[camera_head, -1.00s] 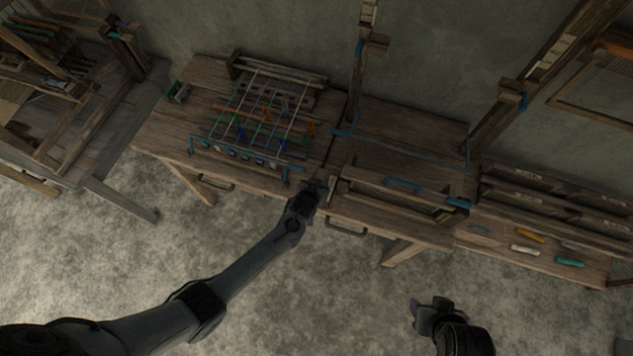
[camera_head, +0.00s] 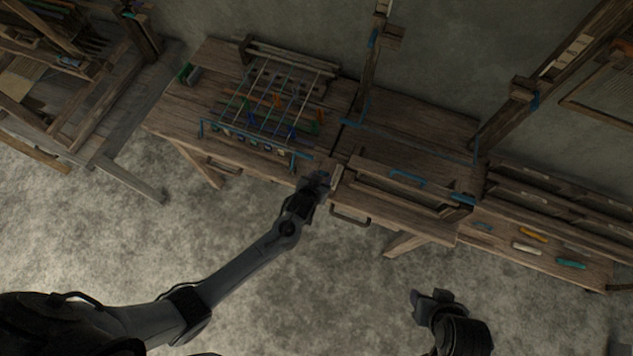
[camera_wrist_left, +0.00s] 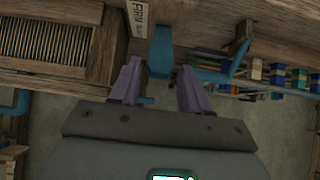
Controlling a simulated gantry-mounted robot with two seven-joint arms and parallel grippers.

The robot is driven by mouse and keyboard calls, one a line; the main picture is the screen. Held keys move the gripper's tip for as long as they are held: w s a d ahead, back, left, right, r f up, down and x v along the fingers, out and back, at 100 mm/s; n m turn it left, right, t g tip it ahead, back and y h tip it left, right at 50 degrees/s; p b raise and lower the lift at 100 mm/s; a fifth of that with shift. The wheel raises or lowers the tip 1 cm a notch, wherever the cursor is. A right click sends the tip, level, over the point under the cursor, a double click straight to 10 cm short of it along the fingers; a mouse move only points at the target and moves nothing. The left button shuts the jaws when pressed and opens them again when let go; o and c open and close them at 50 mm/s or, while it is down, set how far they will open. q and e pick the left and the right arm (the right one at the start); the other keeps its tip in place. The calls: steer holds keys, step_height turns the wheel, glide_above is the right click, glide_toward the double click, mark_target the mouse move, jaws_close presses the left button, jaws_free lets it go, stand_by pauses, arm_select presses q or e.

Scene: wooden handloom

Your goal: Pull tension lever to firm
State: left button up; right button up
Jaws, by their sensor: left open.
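The tension lever is a blue upright bar (camera_wrist_left: 160,50) in the left wrist view, in front of the loom's wooden front. It stands in the gap between the two fingers of my left gripper (camera_wrist_left: 157,78), which is open. I see no clear contact between fingers and lever. A pale plate with dark lettering (camera_wrist_left: 139,17) is just left of the lever's top. In the head view my left gripper (camera_head: 321,178) is at the loom's front edge and hides most of the lever. My right gripper (camera_head: 430,299) hangs over bare floor, its jaw gap unclear.
The loom table (camera_head: 405,145) carries a frame with colored threads (camera_head: 265,105) left of centre. A blue bar (camera_wrist_left: 215,76) is close to the right finger in the wrist view. A side shelf (camera_head: 490,228) holds small colored pieces. The floor in front is clear.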

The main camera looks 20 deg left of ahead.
arm_select(q)
steer(key=shift+v, duration=2)
steer(key=s+a+g, duration=0.1)
steer(key=s+a, duration=0.2)
steer(key=s, duration=0.6)
steer(key=s+a+r+m+g+p, duration=0.1)
steer(key=s+a+r+g, duration=0.15)
steer(key=s+r, duration=0.5)
steer(key=s+a+r+m+g+p, duration=0.1)
steer(key=s+a+r+g, duration=0.2)
steer(key=r, duration=0.7)
steer(key=w+p+v, duration=0.1)
steer(key=p+v, duration=0.9)
steer(key=p, duration=0.1)
steer(key=shift+w+d+r, duration=0.25)
steer(key=shift+d, duration=0.1)
